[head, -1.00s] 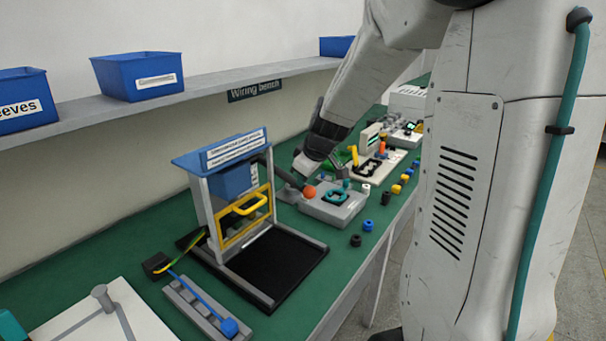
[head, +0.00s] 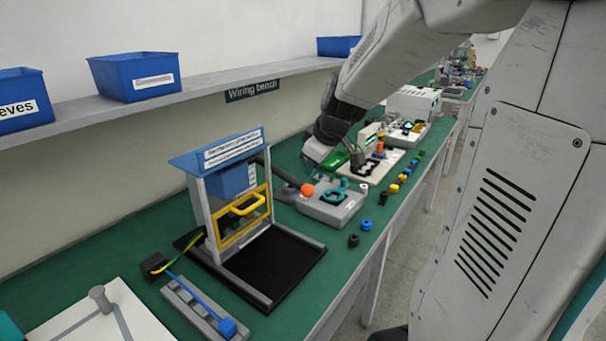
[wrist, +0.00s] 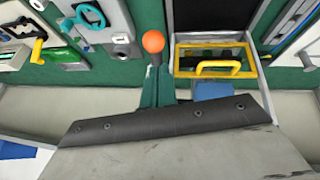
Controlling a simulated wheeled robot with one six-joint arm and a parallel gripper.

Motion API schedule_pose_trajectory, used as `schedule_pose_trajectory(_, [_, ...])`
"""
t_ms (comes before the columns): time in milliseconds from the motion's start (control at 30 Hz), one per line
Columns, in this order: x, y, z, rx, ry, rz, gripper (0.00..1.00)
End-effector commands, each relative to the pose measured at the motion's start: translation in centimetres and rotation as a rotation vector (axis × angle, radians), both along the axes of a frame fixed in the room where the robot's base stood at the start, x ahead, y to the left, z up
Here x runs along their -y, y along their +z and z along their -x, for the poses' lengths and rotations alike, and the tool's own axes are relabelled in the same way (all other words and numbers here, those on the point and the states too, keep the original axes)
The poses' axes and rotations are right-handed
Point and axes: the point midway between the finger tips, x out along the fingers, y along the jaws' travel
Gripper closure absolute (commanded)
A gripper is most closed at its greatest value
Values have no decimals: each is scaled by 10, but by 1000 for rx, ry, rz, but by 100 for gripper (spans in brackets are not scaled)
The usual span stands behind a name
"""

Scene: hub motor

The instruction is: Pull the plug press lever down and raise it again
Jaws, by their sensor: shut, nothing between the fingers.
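The plug press (head: 228,190) stands on the green bench in the head view, with a blue top, pale posts and a yellow guard frame (head: 245,205). Its dark lever (head: 288,178) slopes out from the right side and ends in an orange ball (head: 307,190). In the wrist view the orange ball (wrist: 153,42) is above the picture's middle, beside the yellow guard (wrist: 215,67). My gripper (head: 316,154) is shut and empty, above and behind the ball in the head view and apart from it. Its fingertips are hard to make out.
A grey fixture with a teal ring (head: 333,200) sits right of the ball. A white board with coloured parts (head: 370,165) lies beyond. Small caps (head: 367,225) line the front edge. A wall shelf (head: 200,93) with blue bins runs behind. A cable tray (head: 197,305) lies in front.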

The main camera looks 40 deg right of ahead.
Motion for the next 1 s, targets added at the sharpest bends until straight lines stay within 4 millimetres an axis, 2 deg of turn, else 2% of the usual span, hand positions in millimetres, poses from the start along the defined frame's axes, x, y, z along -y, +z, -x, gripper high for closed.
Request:
schedule_pose_trajectory(100, [5, 14, 23, 6, -4, 2, 100])
schedule_pose_trajectory(300, [8, 27, 46, 6, -2, 2, 100])
schedule_pose_trajectory(467, [1, 28, 49, -2, 21, -3, 100])
schedule_pose_trajectory(567, [-12, 30, 33, -10, 79, 10, 100])
schedule_pose_trajectory(667, [-26, 41, 8, -42, 283, 110, 100])
schedule_pose_trajectory(800, [-37, 61, -20, -109, 685, 327, 100])
schedule_pose_trajectory(900, [-36, 75, -31, -163, 945, 470, 100])
schedule_pose_trajectory(1000, [-28, 87, -33, -213, 1143, 577, 100])
